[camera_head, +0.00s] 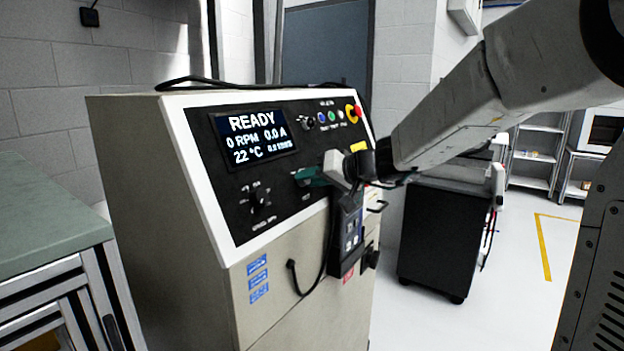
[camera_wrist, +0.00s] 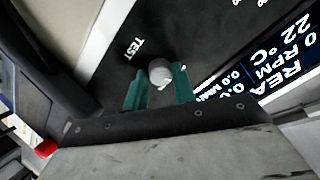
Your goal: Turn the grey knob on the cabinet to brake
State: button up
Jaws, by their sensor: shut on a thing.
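The cabinet (camera_head: 160,190) stands in the middle of the head view with a sloped black control panel. The grey knob (camera_wrist: 160,72) shows in the wrist view as a round grey cap on the black panel, between the two green fingers. A "TEST" label is beside it on the panel. My gripper (camera_wrist: 162,85) is shut on the knob, one finger on each side. In the head view my gripper (camera_head: 312,176) is at the middle of the panel and hides the knob. The brake label cannot be made out.
A lit screen (camera_head: 254,137) reads READY, 0 RPM. A black knob (camera_head: 261,198) is at the panel's lower left. A red emergency button (camera_head: 354,111) is at the upper right. A handheld unit (camera_head: 347,235) with a cable hangs on the front. A green-topped bench (camera_head: 45,240) stands left.

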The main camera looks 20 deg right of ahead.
jog(key=m, duration=0.5)
jog(key=shift+a+m+h, duration=0.1)
jog(key=shift+m+h, duration=0.2)
jog(key=shift+m, duration=2.3)
jog(key=o, duration=1)
jog(key=shift+s, duration=0.1)
jog(key=v, duration=0.7)
jog(key=shift+s+r, duration=0.2)
jog(key=shift+s, duration=0.15)
